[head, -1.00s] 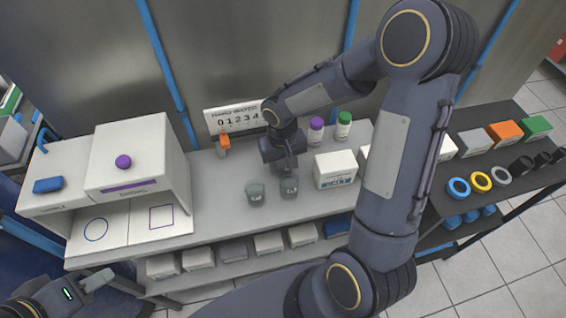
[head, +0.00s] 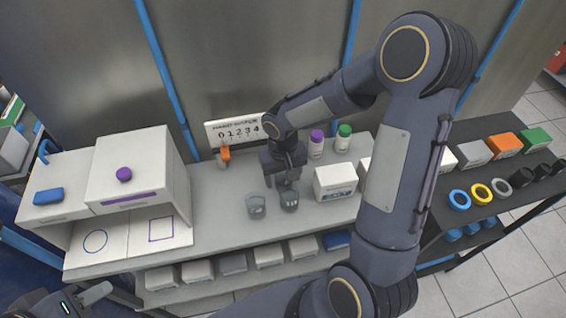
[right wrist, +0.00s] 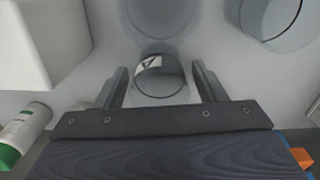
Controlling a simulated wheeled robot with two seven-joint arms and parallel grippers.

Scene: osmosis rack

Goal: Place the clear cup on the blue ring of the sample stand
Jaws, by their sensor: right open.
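Two clear grey cups stand side by side on the bench, a left one (head: 256,207) and a right one (head: 289,203). My right gripper (head: 288,184) points down at the right cup, partly hiding its back. In the right wrist view my open gripper (right wrist: 160,88) has a rounded clear cup part (right wrist: 160,68) with a dark-and-white mark between its fingers, with gaps on both sides. Another cup (right wrist: 275,20) is at upper right. A blue ring (head: 95,242) is drawn on the white stand's low board at left. My left gripper (head: 94,293) is at bottom left; its jaw opening is unclear.
A purple square (head: 161,229) is beside the ring, below the overhanging white box (head: 140,170). A white carton (head: 335,182) stands right of the cups, with purple-capped (head: 316,143) and green-capped (head: 343,138) bottles behind. An orange-topped item (head: 225,154) stands behind left.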

